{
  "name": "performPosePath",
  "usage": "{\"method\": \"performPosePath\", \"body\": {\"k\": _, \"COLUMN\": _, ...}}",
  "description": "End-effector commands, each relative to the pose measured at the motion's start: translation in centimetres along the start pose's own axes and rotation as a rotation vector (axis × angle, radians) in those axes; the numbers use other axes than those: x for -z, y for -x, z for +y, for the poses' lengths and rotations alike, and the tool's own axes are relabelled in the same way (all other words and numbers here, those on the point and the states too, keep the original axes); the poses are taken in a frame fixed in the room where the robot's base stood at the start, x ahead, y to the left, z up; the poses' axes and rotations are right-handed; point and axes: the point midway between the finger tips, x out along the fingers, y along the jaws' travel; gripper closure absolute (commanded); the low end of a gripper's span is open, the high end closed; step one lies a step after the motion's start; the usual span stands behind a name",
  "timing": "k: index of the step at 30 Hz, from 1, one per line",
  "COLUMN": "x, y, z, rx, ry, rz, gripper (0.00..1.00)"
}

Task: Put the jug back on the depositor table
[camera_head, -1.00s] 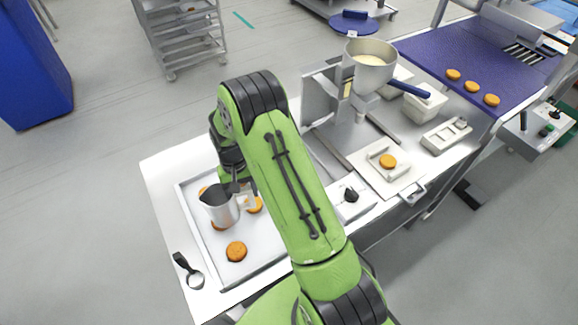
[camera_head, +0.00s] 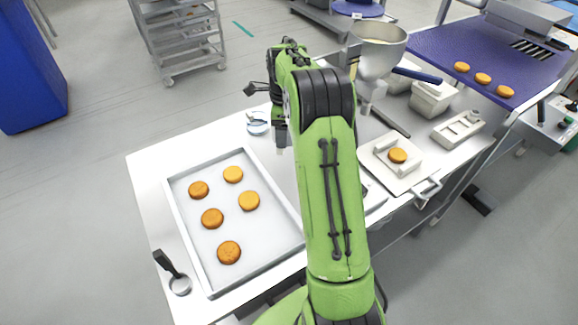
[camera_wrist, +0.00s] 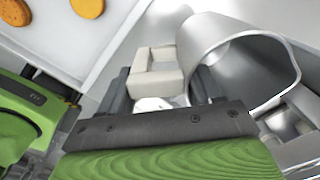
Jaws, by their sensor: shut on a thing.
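The jug (camera_wrist: 232,52) is shiny metal with a pale square handle (camera_wrist: 157,74), and it fills the upper right of the wrist view. My gripper (camera_wrist: 162,92) is shut on the handle, with a dark finger on each side. In the head view my wrist is over the back of the white depositor table (camera_head: 150,170), right of the tray, and I cannot make out the jug there; my green arm covers that area. I cannot tell whether the jug touches the table.
A tray (camera_head: 208,285) with several round cakes (camera_head: 212,218) lies at the left. A dark-handled scoop (camera_head: 180,285) is at the front-left edge. A small round metal item (camera_head: 257,122) is at the back. The depositor hopper (camera_head: 377,55) stands right of my arm.

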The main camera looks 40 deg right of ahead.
Motion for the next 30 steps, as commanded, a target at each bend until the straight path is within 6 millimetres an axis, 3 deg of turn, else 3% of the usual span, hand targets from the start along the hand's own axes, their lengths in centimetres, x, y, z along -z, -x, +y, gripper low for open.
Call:
{"method": "performPosePath", "body": {"k": 3, "x": 0.6, "y": -0.5, "z": -0.3, "rx": 0.002, "ry": -0.068, "rz": 0.006, "gripper": 1.00}}
{"method": "performPosePath", "body": {"k": 17, "x": 0.8, "y": -9.4, "z": -0.2, "rx": 0.001, "ry": -0.071, "rz": 0.007, "gripper": 1.00}}
{"method": "performPosePath", "body": {"k": 29, "x": 0.8, "y": -10.0, "z": -0.2, "rx": 0.002, "ry": -0.070, "rz": 0.006, "gripper": 1.00}}
{"method": "performPosePath", "body": {"k": 30, "x": 0.8, "y": -10.0, "z": -0.2, "rx": 0.002, "ry": -0.070, "rz": 0.006, "gripper": 0.30}}
